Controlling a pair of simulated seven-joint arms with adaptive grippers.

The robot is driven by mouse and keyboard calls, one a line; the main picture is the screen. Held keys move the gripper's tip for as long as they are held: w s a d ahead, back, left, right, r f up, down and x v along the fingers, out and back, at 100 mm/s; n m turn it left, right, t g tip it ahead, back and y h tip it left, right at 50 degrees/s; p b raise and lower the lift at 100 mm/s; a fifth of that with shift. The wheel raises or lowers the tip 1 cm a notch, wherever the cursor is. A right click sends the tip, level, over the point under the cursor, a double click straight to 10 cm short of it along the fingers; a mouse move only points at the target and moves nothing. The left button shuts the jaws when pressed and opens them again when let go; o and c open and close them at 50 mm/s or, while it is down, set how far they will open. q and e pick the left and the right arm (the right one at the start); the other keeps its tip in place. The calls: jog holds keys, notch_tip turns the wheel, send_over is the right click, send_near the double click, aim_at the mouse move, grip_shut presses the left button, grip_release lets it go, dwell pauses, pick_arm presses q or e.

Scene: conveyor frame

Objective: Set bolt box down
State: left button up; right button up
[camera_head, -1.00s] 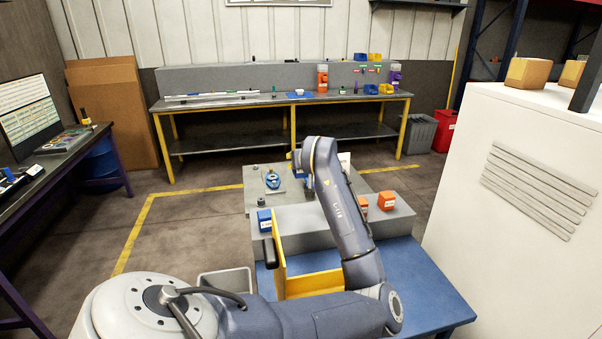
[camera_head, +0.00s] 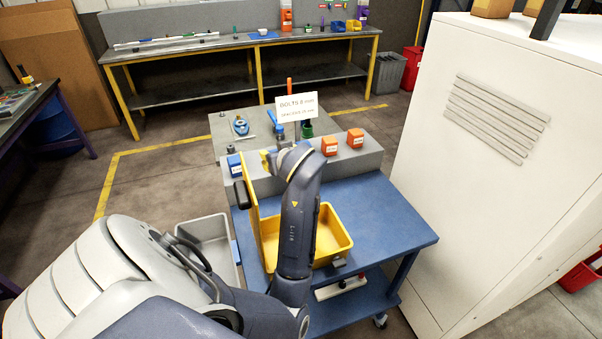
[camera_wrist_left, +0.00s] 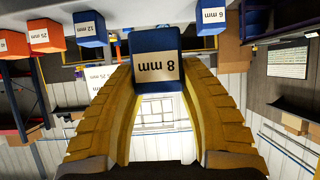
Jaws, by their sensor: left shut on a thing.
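In the left wrist view, a blue bolt box (camera_wrist_left: 154,50) with a white "8 mm" label sits between the yellow fingers of my left gripper (camera_wrist_left: 160,92), which is shut on it. The view is upside down. In the head view, part of my left gripper (camera_head: 268,160) shows by the grey step (camera_head: 362,165); my arm hides most of it, and I cannot make out the held box there. A blue box (camera_head: 234,165) stands at the step's left end. It looks like the "6 mm" box (camera_wrist_left: 210,15). A blue "12 mm" box (camera_wrist_left: 89,27) also shows. My right gripper is not in view.
Two orange boxes (camera_head: 329,146) (camera_head: 355,138) stand on the step. A sign reading "BOLTS 8 mm" (camera_head: 297,106) stands behind it. A yellow bin (camera_head: 338,240) is on the blue cart (camera_head: 390,225), whose right side is clear. A grey bin (camera_head: 205,228) and white cabinet (camera_head: 470,180) flank it.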

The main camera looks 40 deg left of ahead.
pick_arm(q)
jog(key=shift+m+t, duration=0.4)
jog(key=s+d+f, duration=0.9)
jog(key=d, duration=0.1)
jog(key=shift+s+f, duration=0.25)
jog(key=shift+f, duration=0.05)
jog(key=shift+s+d+f, duration=0.1)
jog(key=shift+s+f, duration=0.05)
jog(key=shift+f, duration=3.9)
jog(key=shift+f, duration=0.1)
jog(key=o, duration=1.2)
